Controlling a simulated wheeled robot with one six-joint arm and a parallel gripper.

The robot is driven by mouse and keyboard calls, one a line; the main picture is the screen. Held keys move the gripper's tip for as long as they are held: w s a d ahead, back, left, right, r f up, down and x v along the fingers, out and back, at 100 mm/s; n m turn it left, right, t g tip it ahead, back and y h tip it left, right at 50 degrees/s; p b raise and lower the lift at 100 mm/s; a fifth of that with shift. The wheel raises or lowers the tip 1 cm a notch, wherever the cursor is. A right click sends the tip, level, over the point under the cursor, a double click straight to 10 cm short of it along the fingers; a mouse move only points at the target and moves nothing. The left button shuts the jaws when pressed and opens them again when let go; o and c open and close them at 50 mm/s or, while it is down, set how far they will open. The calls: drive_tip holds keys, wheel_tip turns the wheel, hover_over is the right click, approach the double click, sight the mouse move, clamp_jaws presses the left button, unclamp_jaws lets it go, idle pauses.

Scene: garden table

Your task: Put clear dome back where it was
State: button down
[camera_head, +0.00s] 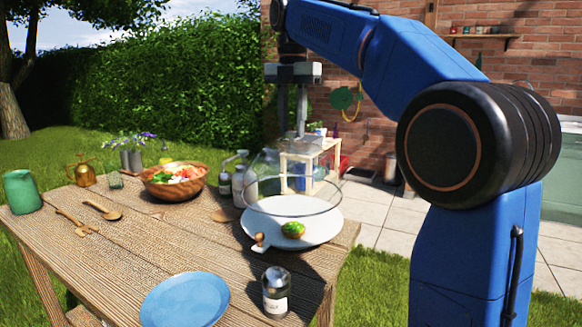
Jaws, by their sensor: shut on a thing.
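The clear dome (262,185) is a see-through glass cover with a round open rim. My gripper (302,132) is shut on the top of the dome and holds it upright, rim down. The dome appears raised over the white plate (318,232) at the table's right end. The exact gap between rim and plate is hard to judge.
Bottles (238,180) stand left of the dome. The table's middle is clear.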

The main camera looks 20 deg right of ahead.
sight(315, 162)
drive_tip(key=shift+f, duration=3.4)
drive_tip(key=c, duration=1.4)
unclamp_jaws()
drive_tip(key=shift+r, duration=3.85)
drive_tip(key=s+d+f+m, duration=0.1)
drive_tip(key=s+f+m, duration=0.1)
drive_tip(key=s, duration=0.1)
drive_tip(key=s+d+f+m+t, duration=0.1)
drive_tip(key=s+f+m, duration=0.1)
drive_tip(key=m, duration=0.1)
drive_tip(key=s+d+f+m, duration=0.1)
drive_tip(key=s+f+m, duration=0.1)
drive_tip(key=s, duration=0.1)
drive_tip(key=shift+s+f+m, duration=0.25)
drive_tip(key=shift+s+m, duration=0.05)
drive_tip(key=s+d+f+m+t, duration=0.2)
drive_tip(key=s+f+m, duration=0.7)
drive_tip(key=f, duration=0.6)
drive_tip(key=s+d+f+m+t, duration=0.1)
drive_tip(key=s+d+f+m, duration=0.1)
drive_tip(key=s+f+m, duration=0.8)
drive_tip(key=s+f, duration=0.3)
drive_tip(key=f, duration=0.2)
drive_tip(key=shift+s+t, duration=0.25)
drive_tip(key=shift+t, duration=0.15)
